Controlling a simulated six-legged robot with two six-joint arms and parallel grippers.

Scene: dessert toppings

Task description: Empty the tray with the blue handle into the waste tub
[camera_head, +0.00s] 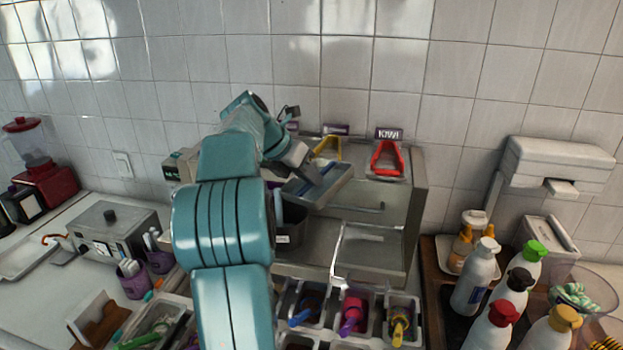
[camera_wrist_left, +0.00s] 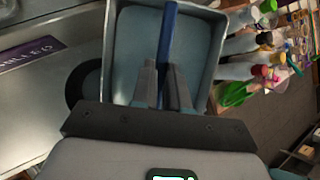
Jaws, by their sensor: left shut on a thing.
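My left gripper (camera_head: 312,172) is shut on the blue handle (camera_wrist_left: 169,38) of a grey metal tray. The handle stands between its two fingers in the left wrist view (camera_wrist_left: 165,88). The tray (camera_head: 330,192) is held up in front of the steel topping unit and looks tilted in the head view. In the left wrist view, the visible part of the tray (camera_wrist_left: 207,55) shows a bare bluish-grey inside. A grey container (camera_head: 295,218) with a small white label is below the tray, partly hidden by my arm; I cannot tell whether it is the waste tub. My right gripper is out of view.
The steel unit (camera_head: 390,222) has a red handle (camera_head: 386,158) under a KIWI label and a yellow handle (camera_head: 327,147). Compartments with coloured scoops (camera_head: 352,313) lie in front.

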